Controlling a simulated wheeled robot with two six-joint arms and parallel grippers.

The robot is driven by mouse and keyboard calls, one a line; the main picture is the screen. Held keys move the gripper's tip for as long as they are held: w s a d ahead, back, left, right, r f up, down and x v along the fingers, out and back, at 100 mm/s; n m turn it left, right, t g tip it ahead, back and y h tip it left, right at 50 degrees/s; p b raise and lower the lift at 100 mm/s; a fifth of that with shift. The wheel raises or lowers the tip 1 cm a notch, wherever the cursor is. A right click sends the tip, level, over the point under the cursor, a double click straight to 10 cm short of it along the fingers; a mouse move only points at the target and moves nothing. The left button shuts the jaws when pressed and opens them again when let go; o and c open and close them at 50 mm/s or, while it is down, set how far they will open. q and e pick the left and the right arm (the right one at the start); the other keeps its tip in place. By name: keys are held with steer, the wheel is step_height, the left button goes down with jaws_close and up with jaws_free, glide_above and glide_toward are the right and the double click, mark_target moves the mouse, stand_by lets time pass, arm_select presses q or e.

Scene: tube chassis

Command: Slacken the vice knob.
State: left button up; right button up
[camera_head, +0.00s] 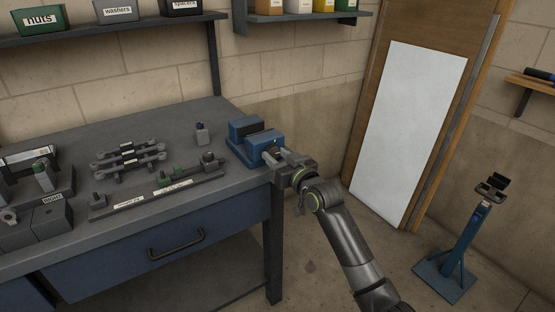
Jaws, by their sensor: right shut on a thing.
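The blue vice (262,142) sits at the right front corner of the grey workbench (190,114). Its jaws lie toward the back left and its screw end faces my right arm. My right gripper (283,163) is at that end, shut on the vice knob, which the fingers mostly hide. The right arm comes in from the bottom right, over the floor beyond the bench's edge. I cannot see how far the vice jaws are apart or whether they hold anything. My left gripper is not in view.
A rack with dark metal parts (158,190) and several suspension-like links (130,158) lie left of the vice. A small dark block (201,134) stands behind. A blue stand (462,250) is on the floor at right. Shelves with bins (115,11) hang above.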

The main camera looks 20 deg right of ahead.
steer(key=shift+r+n, duration=0.15)
steer(key=shift+n, duration=0.35)
steer(key=o, duration=1)
steer(key=shift+w, duration=0.15)
steer(key=v, duration=1.7)
steer(key=shift+s+p, duration=0.25)
steer(key=shift+p, duration=0.05)
